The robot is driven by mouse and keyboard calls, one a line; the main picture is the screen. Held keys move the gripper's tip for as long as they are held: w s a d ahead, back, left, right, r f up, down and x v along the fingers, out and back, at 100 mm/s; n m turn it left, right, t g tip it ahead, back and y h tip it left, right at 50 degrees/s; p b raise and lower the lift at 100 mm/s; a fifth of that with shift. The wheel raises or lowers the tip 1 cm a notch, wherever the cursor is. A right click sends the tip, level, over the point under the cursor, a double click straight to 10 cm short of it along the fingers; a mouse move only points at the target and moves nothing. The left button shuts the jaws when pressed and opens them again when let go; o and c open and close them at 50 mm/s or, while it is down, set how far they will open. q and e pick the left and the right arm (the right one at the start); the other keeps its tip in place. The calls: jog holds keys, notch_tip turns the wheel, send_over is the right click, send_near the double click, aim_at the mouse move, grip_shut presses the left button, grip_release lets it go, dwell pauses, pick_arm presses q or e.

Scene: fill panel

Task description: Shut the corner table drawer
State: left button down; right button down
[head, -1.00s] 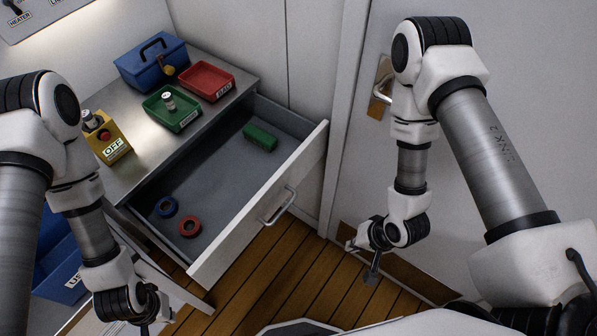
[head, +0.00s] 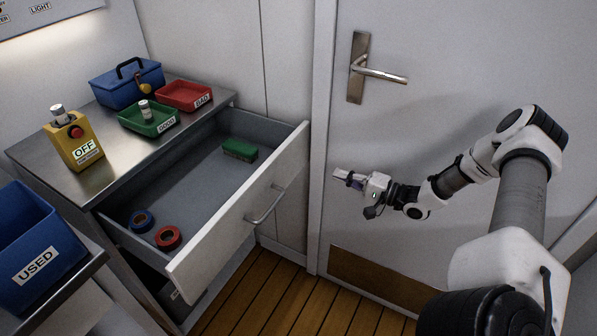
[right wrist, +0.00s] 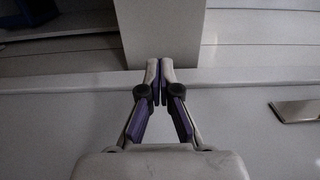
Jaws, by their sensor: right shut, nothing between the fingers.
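The corner table drawer (head: 195,185) stands pulled well out of the steel-topped table (head: 120,150). Its pale front panel (head: 240,215) carries a bar handle (head: 266,207) and faces lower right. Inside lie a green block (head: 239,150), a blue ring (head: 141,221) and a red ring (head: 167,237). My right gripper (head: 340,176) is shut and empty, to the right of the drawer front and apart from it, by the door frame. In the right wrist view its fingertips (right wrist: 160,66) meet before a pale block-like surface that I cannot identify for certain. My left gripper is out of view.
A blue USED bin (head: 37,255) is at left. The door (head: 440,80) with its lever handle (head: 380,75) stands behind my right arm.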

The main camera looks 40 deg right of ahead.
aim_at(295, 159)
jog(key=b+x, duration=0.4)
jog(key=x, duration=0.7)
jog(key=shift+a+r, duration=0.1)
jog(key=shift+a, duration=0.1)
jog(key=shift+w, duration=0.35)
jog(key=shift+a, duration=0.1)
